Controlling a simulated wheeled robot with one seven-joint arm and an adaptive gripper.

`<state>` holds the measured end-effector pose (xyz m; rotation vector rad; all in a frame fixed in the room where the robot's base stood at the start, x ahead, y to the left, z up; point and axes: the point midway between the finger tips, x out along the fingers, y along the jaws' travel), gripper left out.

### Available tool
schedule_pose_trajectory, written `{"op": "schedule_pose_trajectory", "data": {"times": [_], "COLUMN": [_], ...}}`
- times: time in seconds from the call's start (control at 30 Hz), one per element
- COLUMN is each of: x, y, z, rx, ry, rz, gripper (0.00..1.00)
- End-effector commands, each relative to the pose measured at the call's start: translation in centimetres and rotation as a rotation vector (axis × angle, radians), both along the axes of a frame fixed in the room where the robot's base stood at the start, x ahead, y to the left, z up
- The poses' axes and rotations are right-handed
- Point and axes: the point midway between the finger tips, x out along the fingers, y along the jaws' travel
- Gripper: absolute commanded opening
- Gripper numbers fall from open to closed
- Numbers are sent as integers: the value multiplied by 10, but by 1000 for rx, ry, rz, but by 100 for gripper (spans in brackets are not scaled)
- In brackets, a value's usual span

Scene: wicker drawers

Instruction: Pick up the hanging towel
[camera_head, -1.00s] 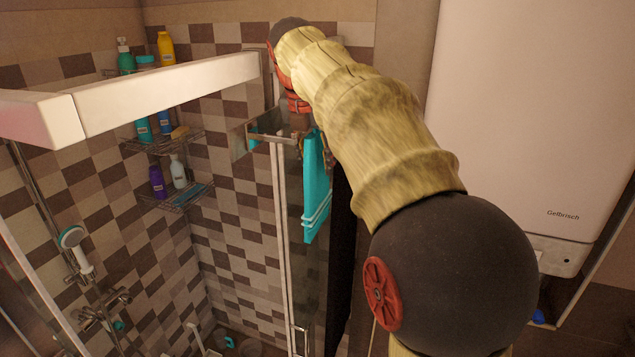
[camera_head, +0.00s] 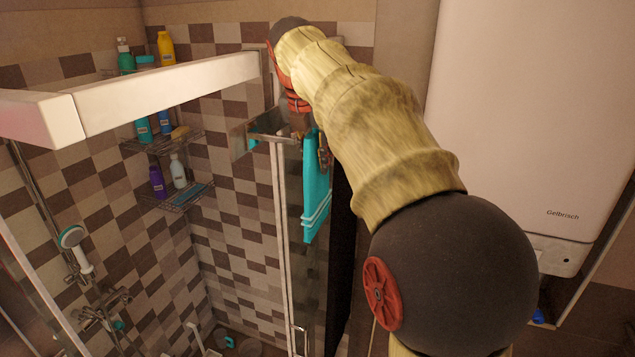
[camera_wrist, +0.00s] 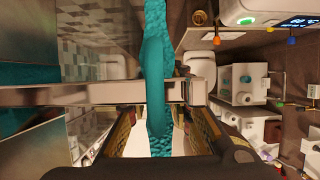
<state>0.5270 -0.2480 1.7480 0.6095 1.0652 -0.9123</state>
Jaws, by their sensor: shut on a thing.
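The turquoise towel (camera_head: 316,190) hangs beside the glass shower panel in the head view, below the end of my arm. In the wrist view the towel (camera_wrist: 156,60) runs down the middle, past a metal bar (camera_wrist: 110,93), to between my fingers. My gripper (camera_wrist: 160,128) is shut on the towel, with a finger on each side of it. In the head view my gripper (camera_head: 312,140) is at the towel's top, partly hidden by my arm. The towel still hangs down at the bar.
The white shower frame beam (camera_head: 170,90) and metal bracket (camera_head: 268,125) are close left of my gripper. Wire shelves (camera_head: 165,145) with bottles are on the tiled wall. A white boiler (camera_head: 525,120) stands at the right of my arm.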

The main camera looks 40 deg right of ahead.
Motion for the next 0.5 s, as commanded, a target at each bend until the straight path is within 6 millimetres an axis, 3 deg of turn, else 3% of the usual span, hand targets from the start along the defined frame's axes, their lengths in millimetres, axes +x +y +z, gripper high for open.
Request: {"op": "schedule_pose_trajectory", "data": {"times": [0.3,0.5], "x": [0,-1], "y": [0,-1], "z": [2,16], "rx": [0,0], "ry": [0,-2], "rz": [0,-1], "gripper": [0,0]}}
